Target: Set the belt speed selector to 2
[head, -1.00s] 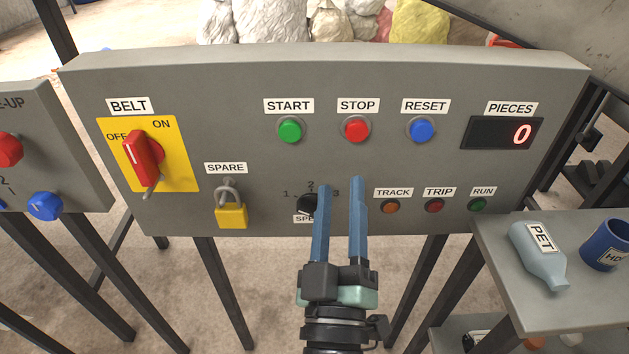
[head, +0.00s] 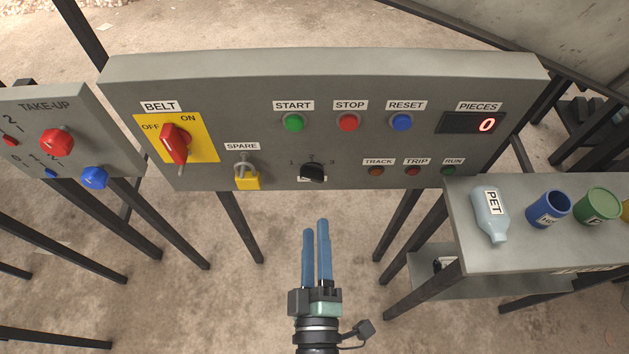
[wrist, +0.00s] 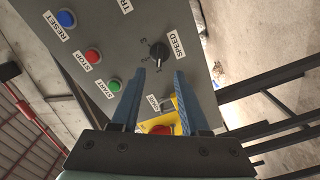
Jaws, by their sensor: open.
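The belt speed selector (head: 312,173) is a black knob low in the middle of the grey control panel (head: 270,80), under the numerals 1, 2 and 3. It also shows in the wrist view (wrist: 159,55) beside its SPEED label. Its grip lies roughly along the panel's length there; I cannot tell which numeral it points to. In the head view it partly covers its own label. My gripper (head: 315,226) is open and empty, below the knob in the head view and apart from it. In the wrist view the two blue fingers (wrist: 159,72) stand either side of the knob's line.
START (head: 294,123), STOP (head: 348,122) and RESET (head: 401,122) buttons sit above the knob. A yellow padlock (head: 247,180) hangs to its left, near the red BELT switch (head: 174,143). A shelf (head: 455,215) with a PET bottle (head: 490,215) stands at right.

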